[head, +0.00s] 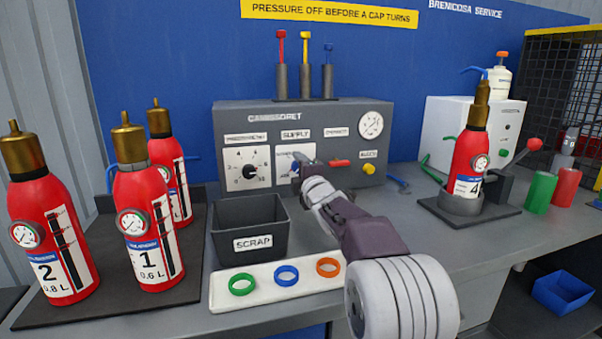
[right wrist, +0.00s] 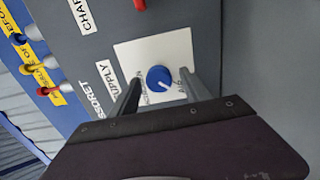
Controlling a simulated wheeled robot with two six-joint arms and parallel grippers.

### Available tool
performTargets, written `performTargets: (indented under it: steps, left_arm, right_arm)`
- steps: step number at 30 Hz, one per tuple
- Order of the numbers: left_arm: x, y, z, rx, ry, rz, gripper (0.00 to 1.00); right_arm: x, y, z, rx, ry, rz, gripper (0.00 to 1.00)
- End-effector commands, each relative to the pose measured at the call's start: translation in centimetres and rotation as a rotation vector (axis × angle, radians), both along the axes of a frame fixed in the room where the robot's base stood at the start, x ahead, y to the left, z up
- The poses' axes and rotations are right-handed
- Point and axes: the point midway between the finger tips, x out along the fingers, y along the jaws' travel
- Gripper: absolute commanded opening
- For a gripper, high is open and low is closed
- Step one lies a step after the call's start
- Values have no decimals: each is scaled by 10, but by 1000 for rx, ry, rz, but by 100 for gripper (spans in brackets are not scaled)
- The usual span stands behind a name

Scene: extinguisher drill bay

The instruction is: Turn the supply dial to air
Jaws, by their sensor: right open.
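The supply dial is a blue round knob (right wrist: 159,77) on a white plate, under the SUPPLY label, with lettering at its lower left and lower right. In the right wrist view its white mark points down and to the right, towards the AIR lettering side; I cannot tell if it lines up exactly. In the head view the dial plate (head: 286,179) is partly hidden by my right gripper (head: 303,166). My right gripper also shows in the right wrist view (right wrist: 160,88), open, with one finger on each side of the knob. I cannot tell whether they touch it. My left gripper is not in view.
The grey panel (head: 232,124) also has a pressure dial (head: 249,173), a red lever (head: 340,163), a yellow button (head: 369,169) and a gauge (head: 371,125). A scrap bin (head: 233,224) and a ring tray (head: 224,304) stand in front. Red extinguishers (head: 146,230) stand left, another (head: 470,160) right.

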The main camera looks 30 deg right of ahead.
Motion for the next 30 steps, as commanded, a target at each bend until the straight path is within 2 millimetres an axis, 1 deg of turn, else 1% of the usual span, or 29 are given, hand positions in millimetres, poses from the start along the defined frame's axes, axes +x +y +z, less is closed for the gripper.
performTargets:
  steps: [2, 9, 13, 17, 30]
  left_arm:
    - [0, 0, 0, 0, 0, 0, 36]
    - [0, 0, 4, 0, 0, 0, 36]
    - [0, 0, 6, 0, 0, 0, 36]
    - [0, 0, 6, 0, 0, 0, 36]
    - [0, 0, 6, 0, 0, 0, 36]
  right_arm:
    - [-11, 2, 1, 0, -1, -1, 55]
    - [-60, 14, 2, -1, -1, -2, 55]
    - [-78, 18, 1, 0, 0, -1, 55]
    - [-85, 20, 0, 0, 1, -1, 55]
    - [-85, 20, 0, 0, 0, 0, 55]
